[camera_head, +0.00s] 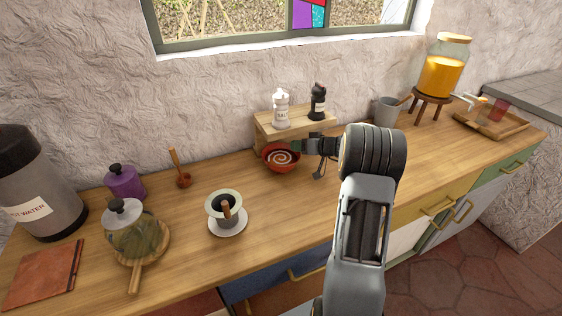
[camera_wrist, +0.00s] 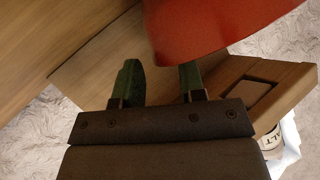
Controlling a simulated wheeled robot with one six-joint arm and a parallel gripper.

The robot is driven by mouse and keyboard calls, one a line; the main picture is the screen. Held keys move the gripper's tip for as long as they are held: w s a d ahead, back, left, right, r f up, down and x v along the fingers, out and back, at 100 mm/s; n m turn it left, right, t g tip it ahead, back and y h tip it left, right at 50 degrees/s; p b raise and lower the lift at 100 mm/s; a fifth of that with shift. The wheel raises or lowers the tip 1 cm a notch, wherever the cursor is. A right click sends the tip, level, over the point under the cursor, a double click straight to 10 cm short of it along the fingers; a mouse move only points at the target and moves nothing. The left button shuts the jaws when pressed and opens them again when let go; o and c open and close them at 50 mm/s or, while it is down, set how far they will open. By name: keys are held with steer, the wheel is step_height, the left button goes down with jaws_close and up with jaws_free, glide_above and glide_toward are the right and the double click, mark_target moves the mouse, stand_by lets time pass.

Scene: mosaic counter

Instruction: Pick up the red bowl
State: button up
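The red bowl (camera_head: 281,169), with a pale swirl inside, appears upright on the wooden counter in front of a small wooden shelf. My gripper (camera_head: 298,146) is at the bowl's right rear rim, reaching in from the right. In the wrist view the bowl (camera_wrist: 215,28) fills the top right. My gripper's two green fingers (camera_wrist: 161,82) stand apart there. The bowl's edge covers the tip of the right finger, and the left finger is clear. I cannot tell whether either finger touches the bowl.
The small shelf (camera_head: 262,129) behind the bowl bears a white salt shaker (camera_head: 281,110) and a black shaker (camera_head: 317,103). A grey pot (camera_head: 386,112) is to the right. Counter left of the bowl is partly clear.

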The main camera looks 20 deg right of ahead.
mark_target(279, 157)
steer(key=shift+x, duration=1.4)
jaws_close()
